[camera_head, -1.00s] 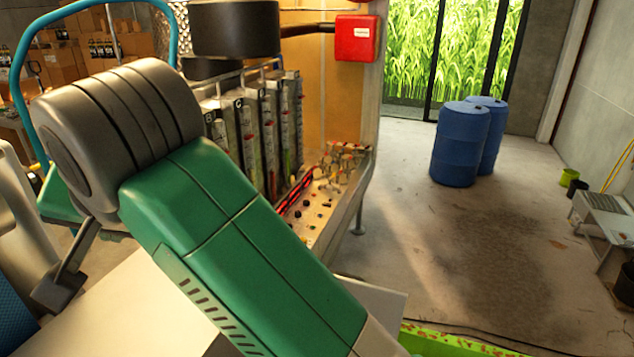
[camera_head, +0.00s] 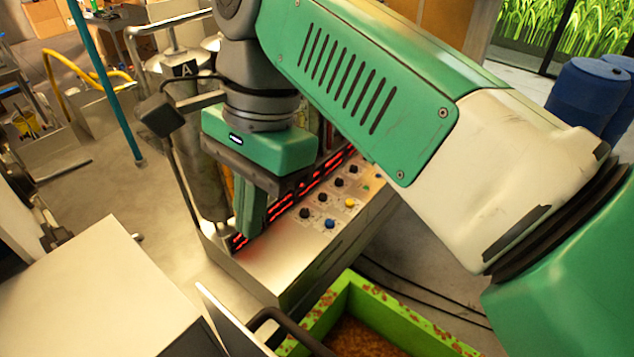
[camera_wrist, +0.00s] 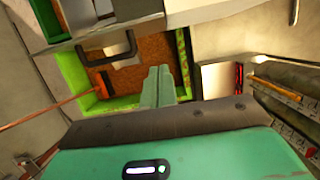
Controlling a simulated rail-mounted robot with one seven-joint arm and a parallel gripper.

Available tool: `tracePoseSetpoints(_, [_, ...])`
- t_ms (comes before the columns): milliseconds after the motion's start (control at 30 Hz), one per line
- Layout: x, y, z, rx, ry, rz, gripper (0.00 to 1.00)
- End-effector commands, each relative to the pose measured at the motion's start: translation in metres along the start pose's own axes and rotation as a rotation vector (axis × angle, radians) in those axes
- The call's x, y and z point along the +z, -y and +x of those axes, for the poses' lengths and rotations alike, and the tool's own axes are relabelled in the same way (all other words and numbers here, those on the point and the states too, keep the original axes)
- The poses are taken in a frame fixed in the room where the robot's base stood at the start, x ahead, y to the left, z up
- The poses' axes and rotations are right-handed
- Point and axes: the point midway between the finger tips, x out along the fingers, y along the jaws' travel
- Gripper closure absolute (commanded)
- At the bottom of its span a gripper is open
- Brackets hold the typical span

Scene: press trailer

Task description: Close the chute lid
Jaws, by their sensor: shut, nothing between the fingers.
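The chute lid (camera_head: 222,312) appears to be the thin metal panel at the bottom edge of the head view, tilted out from the pale metal housing (camera_head: 85,275). Its black bar handle (camera_head: 285,325) reaches over the green bin. In the wrist view the handle (camera_wrist: 106,46) shows at upper left, above the bin's brown contents. My gripper (camera_head: 248,222) points down beside the control panel, up and left of the handle and apart from it. In the wrist view its fingers (camera_wrist: 158,84) are together and empty. The lid's hinge is not clear.
The green bin (camera_head: 425,330) with brown contents stands below the lid. A metal control box (camera_head: 265,265) with knobs and red lights is close to my gripper. Blue barrels (camera_head: 585,95) stand at the back right.

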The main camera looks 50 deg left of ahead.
Motion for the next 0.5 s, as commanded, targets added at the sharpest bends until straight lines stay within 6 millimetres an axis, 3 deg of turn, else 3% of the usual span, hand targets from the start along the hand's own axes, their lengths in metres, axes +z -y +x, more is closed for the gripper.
tracePoseSetpoints(233, [0.002, -0.001, 0.051, 0.002, 0.001, -0.002, 1.00])
tracePoseSetpoints(500, [0.035, 0.000, 0.057, -0.001, -0.002, -0.001, 1.00])
